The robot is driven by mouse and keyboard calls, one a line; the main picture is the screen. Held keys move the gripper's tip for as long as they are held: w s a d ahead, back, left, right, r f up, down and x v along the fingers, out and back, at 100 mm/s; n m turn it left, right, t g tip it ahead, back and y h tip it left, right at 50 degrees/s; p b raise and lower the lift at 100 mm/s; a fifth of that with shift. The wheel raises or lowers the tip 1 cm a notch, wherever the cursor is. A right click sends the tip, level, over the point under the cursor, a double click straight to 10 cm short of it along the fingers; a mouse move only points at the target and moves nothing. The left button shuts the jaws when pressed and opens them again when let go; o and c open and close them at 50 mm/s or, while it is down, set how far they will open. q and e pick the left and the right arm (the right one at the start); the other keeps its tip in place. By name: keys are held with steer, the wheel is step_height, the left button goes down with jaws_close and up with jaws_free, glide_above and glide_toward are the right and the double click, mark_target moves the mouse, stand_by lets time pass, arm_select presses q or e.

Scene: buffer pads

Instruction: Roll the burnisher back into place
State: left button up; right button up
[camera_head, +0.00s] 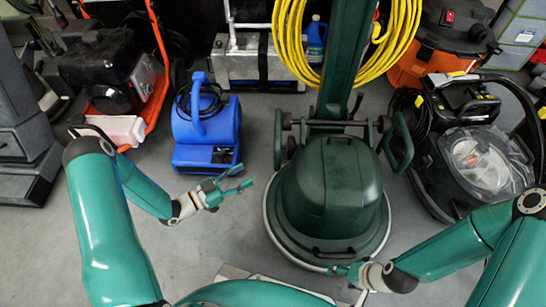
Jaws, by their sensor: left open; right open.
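The burnisher (330,195) is a dark green floor machine with a rounded housing, a pale rim at the floor and a tall green column. It stands upright in the middle of the head view. A yellow cable hangs in coils around its column. My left gripper (236,188) is open and empty, left of the housing and apart from it. My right gripper (340,270) is open at the burnisher's front lower edge, close to the rim. I cannot tell whether it touches the burnisher.
A blue blower (207,130) stands to the left, with an orange-framed machine (112,75) beyond it. A black carpet machine (470,150) with a clear dome stands at the right. An orange-and-black vacuum (435,45) is behind. Bare grey floor (215,245) lies at the front left.

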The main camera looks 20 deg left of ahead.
mark_target(277, 157)
arm_select(q)
steer(key=b+x, duration=0.2)
steer(key=x, duration=1)
steer(key=shift+w+d, duration=0.3)
jaws_close()
